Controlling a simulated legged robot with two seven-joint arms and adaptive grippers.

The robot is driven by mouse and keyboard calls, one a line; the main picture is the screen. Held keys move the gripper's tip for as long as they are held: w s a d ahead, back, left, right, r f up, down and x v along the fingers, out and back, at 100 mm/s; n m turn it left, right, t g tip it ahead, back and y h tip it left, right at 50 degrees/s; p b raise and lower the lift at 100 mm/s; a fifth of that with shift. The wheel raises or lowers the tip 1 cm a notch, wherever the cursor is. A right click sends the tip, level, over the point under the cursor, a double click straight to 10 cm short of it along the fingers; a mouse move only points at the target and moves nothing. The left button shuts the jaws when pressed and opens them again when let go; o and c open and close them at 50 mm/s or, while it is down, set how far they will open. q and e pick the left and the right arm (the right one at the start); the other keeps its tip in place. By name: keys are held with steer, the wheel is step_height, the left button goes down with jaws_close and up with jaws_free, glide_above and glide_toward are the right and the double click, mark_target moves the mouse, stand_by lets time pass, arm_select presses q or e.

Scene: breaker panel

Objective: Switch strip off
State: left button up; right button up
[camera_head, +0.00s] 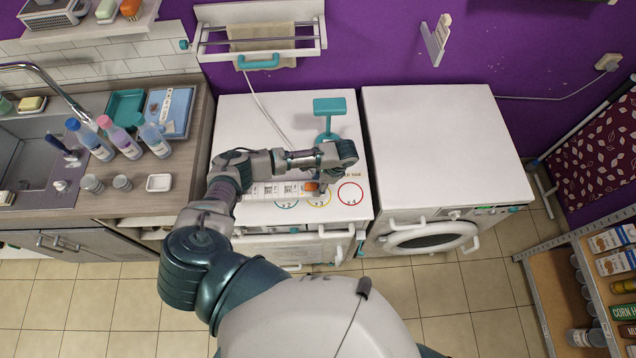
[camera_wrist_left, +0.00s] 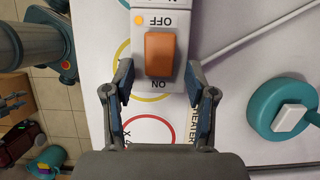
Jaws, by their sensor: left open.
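The white power strip (camera_head: 262,190) lies on the white appliance top (camera_head: 240,118) in the head view, partly hidden by my left arm. Its orange rocker switch (camera_head: 311,186) sits at its right end. In the left wrist view the strip (camera_wrist_left: 140,72) shows this switch (camera_wrist_left: 160,54) between upside-down OFF and ON labels, OFF at the top. A small orange light glows beside OFF. My left gripper (camera_wrist_left: 162,100) is open and empty, its fingers on either side of the strip's ON end. Whether they touch it I cannot tell. My right gripper is not in view.
A teal stand (camera_head: 329,106) rises behind the gripper. A white washing machine (camera_head: 440,135) stands to the right. A counter with bottles (camera_head: 122,138) and a sink (camera_head: 35,150) is at left. A white cable (camera_head: 262,105) runs behind my arm. Coloured circles mark the appliance top.

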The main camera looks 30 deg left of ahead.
arm_select(q)
steer(key=shift+s, duration=0.1)
jaws_close()
steer(key=shift+s+a+r+t+h+p, duration=0.2)
steer(key=shift+t+h+p, duration=0.1)
steer(key=shift+h+p, duration=0.45)
steer(key=shift+t+h, duration=0.4)
steer(key=shift+h, duration=0.05)
steer(key=shift+s+a+r+t+h, duration=0.15)
steer(key=shift+a+t+h, duration=0.15)
steer(key=shift+t+h, duration=0.5)
jaws_free()
steer(key=shift+w, duration=0.2)
